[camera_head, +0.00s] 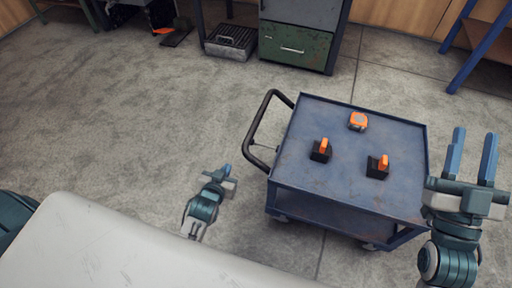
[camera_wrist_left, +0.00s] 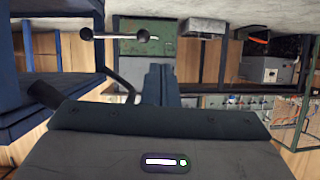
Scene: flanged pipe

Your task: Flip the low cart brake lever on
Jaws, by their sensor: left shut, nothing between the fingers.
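The blue cart (camera_head: 350,150) stands right of centre, with a black push handle (camera_head: 254,130) on its left end. A thin rod with a small knob (camera_head: 260,147), probably the brake lever, shows beside that handle. In the left wrist view a metal rod with round ends (camera_wrist_left: 115,36) shows near the cart (camera_wrist_left: 50,60); it looks like the same lever. Its on or off position cannot be told. My left gripper (camera_head: 223,171) is shut and empty, left of the cart and apart from it; its fingers (camera_wrist_left: 160,84) are together. My right gripper (camera_head: 473,157) is open and empty at the cart's right.
Two black blocks with orange tabs (camera_head: 321,150) (camera_head: 378,166) and an orange tape measure (camera_head: 358,121) sit on the cart top. A green drawer cabinet (camera_head: 298,46) and a grey metal box (camera_head: 230,41) stand behind. The floor left of the cart is clear.

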